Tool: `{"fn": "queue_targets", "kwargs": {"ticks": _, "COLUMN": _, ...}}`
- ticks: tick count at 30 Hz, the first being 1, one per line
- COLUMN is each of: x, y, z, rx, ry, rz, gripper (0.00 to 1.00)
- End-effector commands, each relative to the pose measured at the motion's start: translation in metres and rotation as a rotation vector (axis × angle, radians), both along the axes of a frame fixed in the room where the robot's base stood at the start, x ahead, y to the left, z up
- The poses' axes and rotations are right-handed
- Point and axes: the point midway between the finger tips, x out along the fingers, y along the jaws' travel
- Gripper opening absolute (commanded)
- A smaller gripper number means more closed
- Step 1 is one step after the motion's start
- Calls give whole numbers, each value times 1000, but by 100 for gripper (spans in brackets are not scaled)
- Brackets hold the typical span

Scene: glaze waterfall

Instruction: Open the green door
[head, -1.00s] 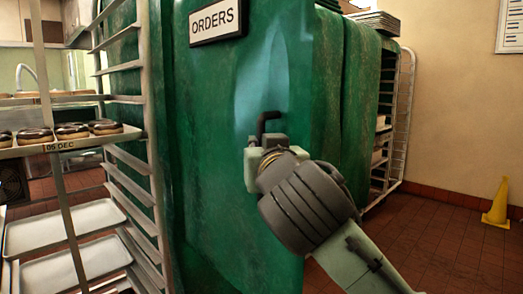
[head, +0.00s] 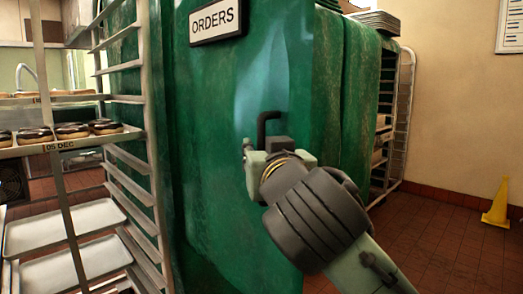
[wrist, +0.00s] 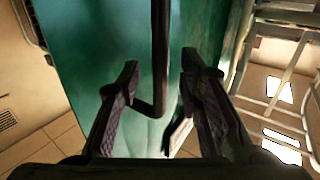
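The green door (head: 225,130) fills the middle of the head view, with an "ORDERS" sign (head: 215,21) at its top. Its dark bent handle (head: 268,122) stands out from the door face. My gripper (head: 249,147) is at the door just below and beside the handle. In the wrist view my gripper (wrist: 155,85) is open, its two dark fingers spread apart. The dark handle bar (wrist: 160,60) comes down between the fingers, with a gap on each side. The green door surface (wrist: 95,50) lies behind it.
A metal rack (head: 150,150) with trays and chocolate doughnuts (head: 72,131) stands close on the left. Another rack (head: 400,120) is behind on the right. A yellow cone (head: 497,205) stands by the wall. The tiled floor (head: 440,235) at right is open.

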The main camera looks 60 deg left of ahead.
Motion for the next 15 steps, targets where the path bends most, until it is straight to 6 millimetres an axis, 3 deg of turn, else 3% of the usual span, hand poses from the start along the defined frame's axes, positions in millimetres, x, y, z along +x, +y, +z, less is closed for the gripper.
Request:
{"fn": "queue_targets", "kwargs": {"ticks": 9, "x": -18, "y": -66, "z": 0, "rx": 2, "ry": -4, "rz": 0, "gripper": 33}}
{"fn": "queue_targets", "kwargs": {"ticks": 15, "x": -24, "y": -87, "z": 0, "rx": 1, "ry": -1, "rz": 0, "gripper": 33}}
